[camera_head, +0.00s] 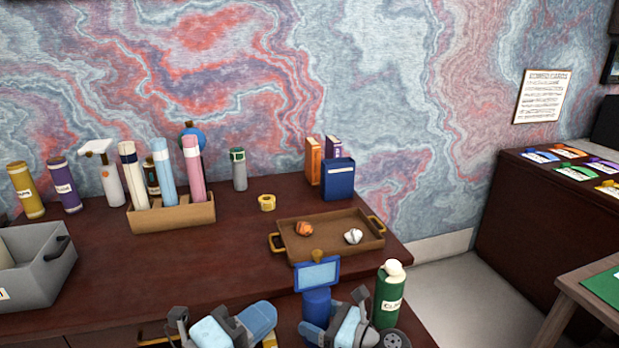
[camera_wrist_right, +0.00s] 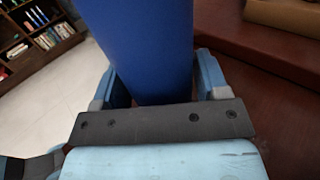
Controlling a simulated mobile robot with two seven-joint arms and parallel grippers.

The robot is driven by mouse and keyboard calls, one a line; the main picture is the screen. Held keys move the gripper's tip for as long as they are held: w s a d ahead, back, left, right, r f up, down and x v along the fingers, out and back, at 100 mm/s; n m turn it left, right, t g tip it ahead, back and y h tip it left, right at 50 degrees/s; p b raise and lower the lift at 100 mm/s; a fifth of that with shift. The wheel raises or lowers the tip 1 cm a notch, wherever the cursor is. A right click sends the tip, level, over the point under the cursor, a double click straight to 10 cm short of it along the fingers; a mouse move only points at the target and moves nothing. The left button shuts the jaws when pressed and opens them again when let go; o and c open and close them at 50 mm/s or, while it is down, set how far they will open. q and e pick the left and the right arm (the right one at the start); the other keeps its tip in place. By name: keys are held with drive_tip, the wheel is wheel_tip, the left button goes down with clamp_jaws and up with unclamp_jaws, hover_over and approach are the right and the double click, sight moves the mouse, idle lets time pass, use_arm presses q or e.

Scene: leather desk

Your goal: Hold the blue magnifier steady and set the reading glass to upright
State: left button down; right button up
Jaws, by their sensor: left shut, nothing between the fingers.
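My right gripper (camera_head: 330,328) is at the body. In the right wrist view the blue body (camera_wrist_right: 145,45) fills the space between the two fingers of my right gripper (camera_wrist_right: 158,85). My left gripper (camera_head: 225,326) is low at the front, left of the magnifier, shut and empty, apart from it.
A green bottle (camera_head: 388,295) stands close right of the magnifier. Behind it is a brown tray (camera_head: 345,243) with two small items. A yellow tape roll (camera_head: 267,202), a blue box (camera_head: 338,179) and a tube holder (camera_head: 172,217) stand farther back.

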drive_tip(key=o, duration=0.3)
